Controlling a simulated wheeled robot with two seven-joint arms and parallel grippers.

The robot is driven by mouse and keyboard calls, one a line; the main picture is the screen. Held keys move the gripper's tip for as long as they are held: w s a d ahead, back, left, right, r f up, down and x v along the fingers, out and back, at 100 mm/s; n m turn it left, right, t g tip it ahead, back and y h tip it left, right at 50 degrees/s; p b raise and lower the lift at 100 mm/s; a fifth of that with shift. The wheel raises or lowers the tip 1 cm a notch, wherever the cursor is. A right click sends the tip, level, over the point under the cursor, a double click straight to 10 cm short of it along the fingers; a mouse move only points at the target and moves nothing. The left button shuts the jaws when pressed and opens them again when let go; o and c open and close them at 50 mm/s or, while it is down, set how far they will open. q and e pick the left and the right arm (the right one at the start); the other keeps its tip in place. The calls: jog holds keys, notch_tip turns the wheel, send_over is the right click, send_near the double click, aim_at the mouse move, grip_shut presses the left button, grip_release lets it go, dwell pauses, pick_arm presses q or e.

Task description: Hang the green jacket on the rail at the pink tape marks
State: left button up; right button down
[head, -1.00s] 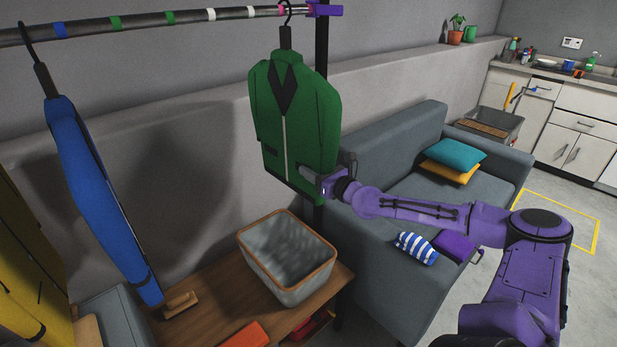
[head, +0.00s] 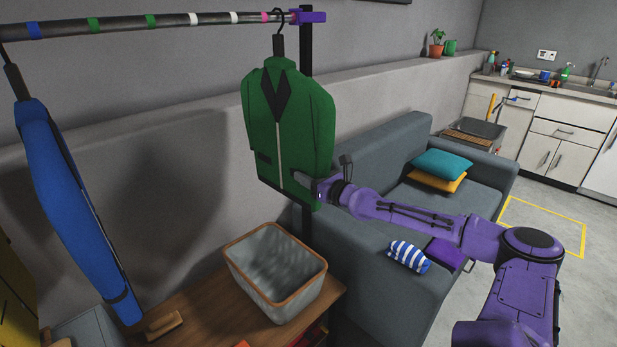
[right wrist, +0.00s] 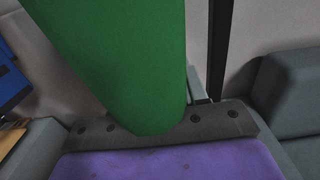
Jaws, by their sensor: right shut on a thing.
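The green jacket (head: 290,130) hangs upright from a dark hanger, whose hook (head: 278,18) overlaps the rail (head: 110,24) near its right end. The hook shows just right of a pink tape mark (head: 266,17); I cannot tell whether it rests on the rail. My right gripper (head: 312,190) is shut on the jacket's lower right hem. In the right wrist view the jacket (right wrist: 130,65) rises from the gripper and hides the fingertips. My left gripper is not in view.
A blue garment (head: 70,190) hangs at the rail's left. A purple end piece (head: 312,17) and dark post (head: 306,60) stand right of the hook. Below are a grey basket (head: 275,290) on a wooden bench (head: 200,305) and a grey sofa (head: 370,165).

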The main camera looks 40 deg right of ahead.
jog(key=c, duration=0.5)
grip_release()
jog(key=shift+f, duration=0.1)
jog(key=s+p, duration=0.2)
jog(key=s, duration=0.8)
jog(key=shift+s, duration=0.3)
jog(key=shift+d, duration=0.1)
